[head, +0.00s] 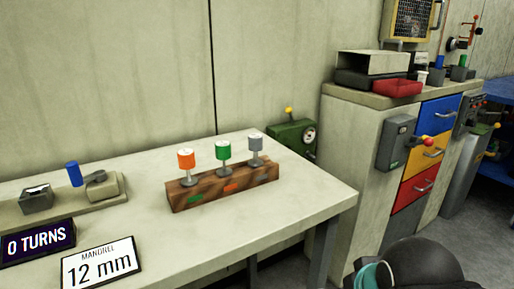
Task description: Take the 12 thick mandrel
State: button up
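Three mandrels stand upright in a wooden block (215,194) on the table: one with an orange top (186,160) at left, one with a green top (224,151) in the middle, one with a grey top (256,144) at right. The block's front has a green tag below the orange mandrel, an orange tag below the green one and a grey tag at right. Any size marks on the mandrels are too small to read. A sign (100,267) reads "MANDREL 12 mm". My gripper is not in view; a dark rounded part of my arm shows at bottom right.
A device with a blue handle (73,174) sits at left on the pale table (300,207), behind a "0 TURNS" display (38,242). The table's right end is clear. A cabinet (350,150) with coloured drawers stands at right, with a red tray (397,88) on top.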

aim_at(255, 140)
jog(key=z, duration=2.35)
jog(key=k, duration=1.6)
jog(key=u, duration=1.6)
